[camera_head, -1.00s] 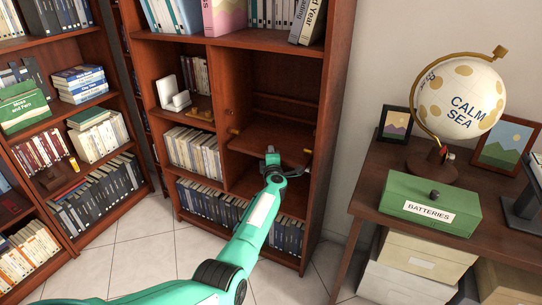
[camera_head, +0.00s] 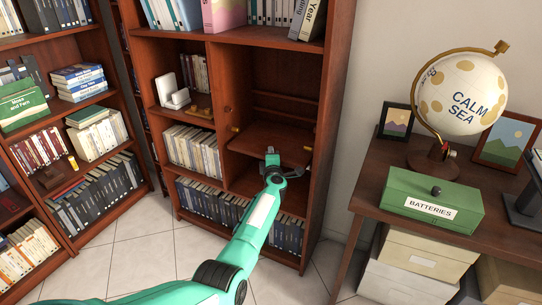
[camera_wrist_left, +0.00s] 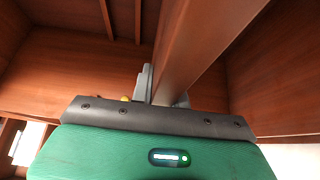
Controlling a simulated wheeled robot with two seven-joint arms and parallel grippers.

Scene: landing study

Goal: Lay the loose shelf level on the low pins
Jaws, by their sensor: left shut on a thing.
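The loose shelf (camera_head: 272,141) is a reddish-brown board inside the right bay of the middle bookcase. My left gripper (camera_head: 272,160) is at its front edge and is shut on it. In the left wrist view the shelf (camera_wrist_left: 205,45) runs away from between the fingers (camera_wrist_left: 160,88), seen nearly edge-on. Small yellow pins show: one (camera_head: 235,129) at the bay's left wall and one (camera_head: 307,149) at its right wall, both by the shelf. Whether the shelf touches the pins I cannot tell. My right gripper is out of view.
Books (camera_head: 194,150) fill the bay to the left, with white bookends (camera_head: 172,92) above. A desk at the right holds a green box labelled BATTERIES (camera_head: 431,203), a globe (camera_head: 460,95) and picture frames. Tiled floor (camera_head: 120,250) is open in front.

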